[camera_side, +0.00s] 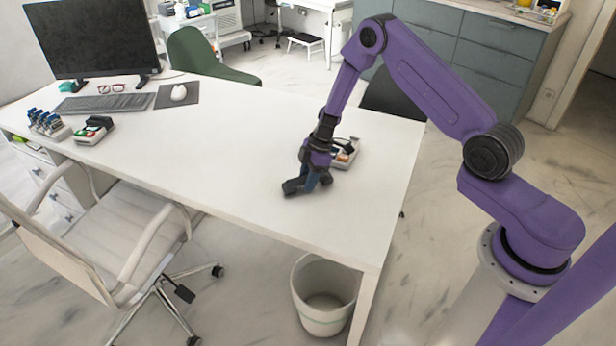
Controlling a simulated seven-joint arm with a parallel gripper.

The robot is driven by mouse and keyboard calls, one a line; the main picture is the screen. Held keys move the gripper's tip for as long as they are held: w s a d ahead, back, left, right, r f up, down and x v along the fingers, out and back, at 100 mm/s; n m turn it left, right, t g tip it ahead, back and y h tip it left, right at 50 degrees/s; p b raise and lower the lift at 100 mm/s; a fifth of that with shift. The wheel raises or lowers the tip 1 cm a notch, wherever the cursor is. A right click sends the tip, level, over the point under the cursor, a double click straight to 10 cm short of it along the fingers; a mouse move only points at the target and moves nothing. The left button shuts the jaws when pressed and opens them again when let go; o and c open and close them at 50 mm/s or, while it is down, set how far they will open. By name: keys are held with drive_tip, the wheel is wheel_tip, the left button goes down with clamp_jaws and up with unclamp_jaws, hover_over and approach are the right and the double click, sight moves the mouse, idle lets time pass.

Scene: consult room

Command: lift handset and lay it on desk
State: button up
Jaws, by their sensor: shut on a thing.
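My gripper (311,178) points down over the right part of the white desk (230,150). It is shut on the dark handset (292,187), whose ends stick out on both sides of the fingers. The handset's middle is hidden by the fingers. It is at or just above the desk top; I cannot tell whether it touches. The phone base (346,152), pale with a dark part, sits on the desk just behind and right of my gripper, partly hidden by it.
A monitor (92,38), keyboard (104,104), mouse (179,92), a small device (94,130) and a rack with blue items (47,124) stand on the desk's left part. The desk's middle is clear. An office chair (110,235) and a bin (323,300) are in front.

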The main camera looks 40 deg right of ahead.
drive_tip(key=shift+f, duration=0.4)
drive_tip(key=o, duration=1.2)
